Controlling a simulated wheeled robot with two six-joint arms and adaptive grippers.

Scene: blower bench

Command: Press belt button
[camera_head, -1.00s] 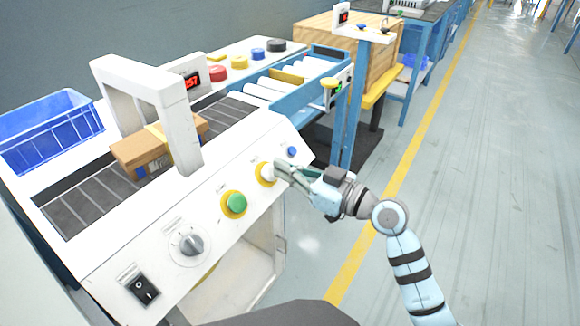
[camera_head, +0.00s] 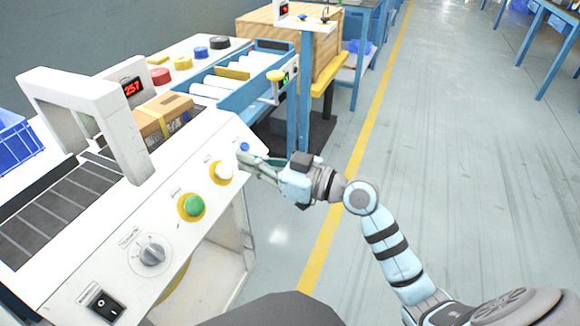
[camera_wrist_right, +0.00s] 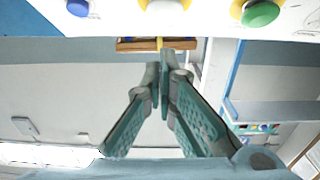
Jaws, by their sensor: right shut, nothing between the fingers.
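The sloped white control panel (camera_head: 170,225) carries a green button (camera_head: 193,205) and a white button (camera_head: 224,171), both with yellow collars, and a small blue button (camera_head: 245,147). I cannot read which label names the belt. My right gripper (camera_head: 244,163) is shut and empty, just right of the white button and below the blue one. In the right wrist view its fingertips (camera_wrist_right: 165,75) meet below the white button (camera_wrist_right: 166,7), apart from it. The blue button (camera_wrist_right: 78,8) and green button (camera_wrist_right: 262,13) show on either side. My left gripper is not in view.
A grey knob (camera_head: 152,251) and black rocker switch (camera_head: 105,305) sit lower on the panel. A taped cardboard box (camera_head: 165,115) lies on the dark belt (camera_head: 60,215), partly behind a white arch (camera_head: 135,150). A blue roller section (camera_head: 232,85) follows. Open floor lies right.

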